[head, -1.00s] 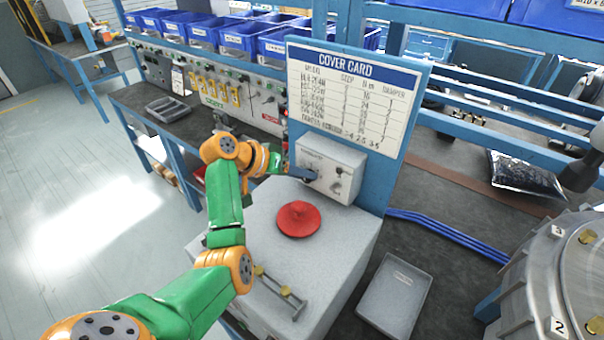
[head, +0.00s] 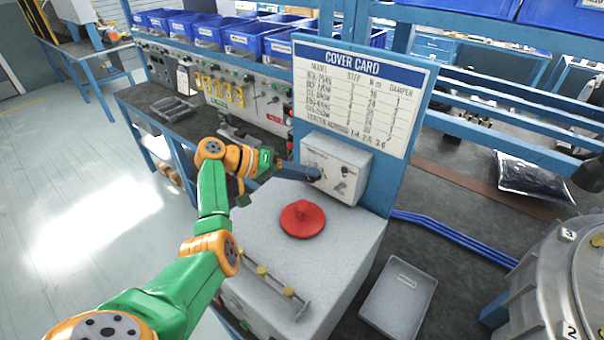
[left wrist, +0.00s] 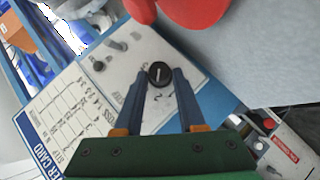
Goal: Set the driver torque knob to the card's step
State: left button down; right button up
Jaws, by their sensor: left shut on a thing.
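The driver control box (head: 338,168) is a white box fixed to the blue post below the cover card (head: 358,92). The card carries a printed table of models, steps and values. In the left wrist view, the black torque knob (left wrist: 159,74) with a white pointer line sits between the fingertips of my left gripper (left wrist: 160,80). The gripper is shut on the knob. In the head view my left gripper (head: 312,174) reaches the box's left front and hides the knob. The box also shows in the left wrist view (left wrist: 115,62) with a toggle and a smaller dark knob. My right gripper is not in view.
A grey tray (head: 398,298) lies to the right. A large metal housing (head: 545,285) stands at the far right. Blue bins (head: 242,36) line the back.

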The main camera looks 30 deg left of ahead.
pick_arm(q)
jog(key=shift+s+d+f, duration=0.1)
jog(key=shift+s+f, duration=0.05)
jog(key=shift+f, duration=0.2)
jog(key=c, duration=0.6)
grip_release()
jog(key=shift+o, duration=0.6)
jog(key=shift+w+r, duration=0.15)
jog(key=shift+w, duration=0.05)
jog(key=b+v, duration=0.2)
jog(key=v, duration=0.5)
jog(key=shift+b, duration=0.3)
